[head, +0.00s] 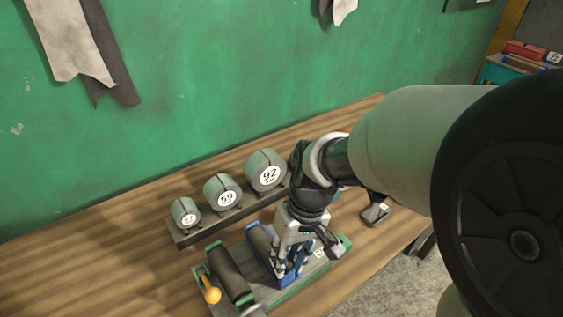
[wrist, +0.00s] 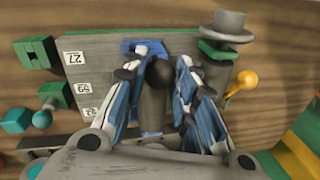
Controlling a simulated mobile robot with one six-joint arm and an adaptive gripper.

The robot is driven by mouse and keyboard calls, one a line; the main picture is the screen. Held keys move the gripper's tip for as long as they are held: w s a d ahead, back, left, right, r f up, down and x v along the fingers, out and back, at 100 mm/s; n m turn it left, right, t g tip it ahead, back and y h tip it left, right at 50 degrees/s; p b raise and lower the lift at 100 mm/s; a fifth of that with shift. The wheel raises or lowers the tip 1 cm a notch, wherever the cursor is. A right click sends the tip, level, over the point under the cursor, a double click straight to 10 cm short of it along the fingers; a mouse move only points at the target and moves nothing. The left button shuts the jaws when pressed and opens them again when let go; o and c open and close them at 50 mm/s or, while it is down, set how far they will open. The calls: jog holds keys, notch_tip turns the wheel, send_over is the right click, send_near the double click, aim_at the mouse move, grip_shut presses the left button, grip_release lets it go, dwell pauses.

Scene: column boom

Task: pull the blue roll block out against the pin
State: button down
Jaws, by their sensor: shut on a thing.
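The blue roll block (head: 292,279) is at the right part of a low roller fixture (head: 268,292) on the table. My gripper (head: 289,262) reaches down over it and is shut on it, hiding much of it. In the wrist view, my fingers (wrist: 157,66) stand on both sides of a dark roller with a rounded end (wrist: 158,72). A blue piece (wrist: 146,46) shows just beyond the fingertips. The pin cannot be made out clearly.
A dark roller (head: 229,273) and an orange-knobbed lever (head: 211,294) sit at the fixture's left. Behind it, a rack (head: 185,239) holds three grey numbered cylinders. A small dark object (head: 376,214) lies to the right. The table's left part is clear.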

jog(key=c, duration=1.3)
grip_release()
jog(key=r, duration=0.4)
jog(key=d+r, duration=0.1)
jog(key=r, duration=0.3)
jog(key=w+d+r, duration=0.1)
jog(key=r, duration=0.2)
jog(key=shift+r, duration=0.4)
jog(key=s+d+m+t, duration=0.1)
jog(key=s+d, duration=0.2)
jog(key=s+d+m+t+h, duration=0.1)
jog(key=s+d+m+t, duration=0.1)
jog(key=s+d, duration=0.2)
jog(key=s+d+m+t+h, duration=0.1)
jog(key=s+d+t, duration=0.1)
jog(key=s+d, duration=0.1)
jog(key=shift+s+d+r+m, duration=0.2)
jog(key=shift+s+m, duration=0.1)
jog(key=shift+s, duration=0.35)
